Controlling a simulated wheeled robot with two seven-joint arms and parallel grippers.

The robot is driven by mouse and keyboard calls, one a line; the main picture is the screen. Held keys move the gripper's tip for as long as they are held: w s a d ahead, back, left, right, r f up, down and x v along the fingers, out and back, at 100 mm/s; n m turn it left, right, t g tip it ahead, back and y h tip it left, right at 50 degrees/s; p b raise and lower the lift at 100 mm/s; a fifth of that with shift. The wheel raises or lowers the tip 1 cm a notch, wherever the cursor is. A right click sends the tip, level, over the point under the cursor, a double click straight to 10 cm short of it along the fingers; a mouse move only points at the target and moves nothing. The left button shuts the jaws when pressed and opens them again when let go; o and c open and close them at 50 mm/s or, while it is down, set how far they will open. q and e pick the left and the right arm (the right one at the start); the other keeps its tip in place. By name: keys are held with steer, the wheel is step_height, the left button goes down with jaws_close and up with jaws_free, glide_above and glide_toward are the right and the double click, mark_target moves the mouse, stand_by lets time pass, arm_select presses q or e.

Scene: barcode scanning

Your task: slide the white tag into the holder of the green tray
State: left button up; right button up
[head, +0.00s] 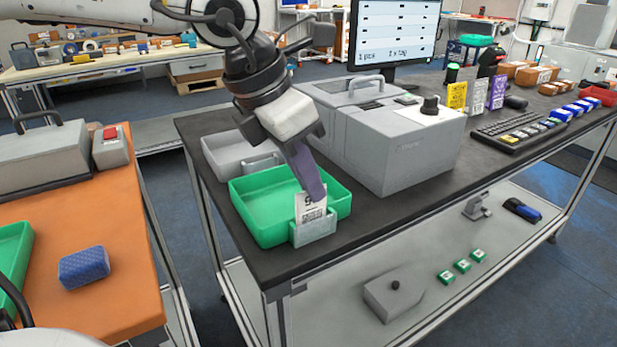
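The green tray (262,208) sits on the dark bench top near its front left corner. Its grey holder (316,231) is on the tray's near right side. The white tag (309,206), with black print, stands upright at the holder, its lower edge hidden behind the holder's front. My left gripper (318,197) reaches down from above with its purple fingers at the tag's upper right. The fingers look closed together on the tag, though the far finger is mostly hidden. My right gripper is not in view.
A grey tray (228,150) lies behind the green one. A big grey machine (398,145) stands close on the right, with a monitor (393,33) behind it. A keyboard (520,128) is farther right. An orange table (105,265) with a blue block (84,268) is at left.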

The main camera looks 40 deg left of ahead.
arm_select(q)
steer(key=o, duration=0.3)
steer(key=p+v, duration=0.1)
steer(key=v, duration=0.9)
steer(key=shift+r, duration=0.2)
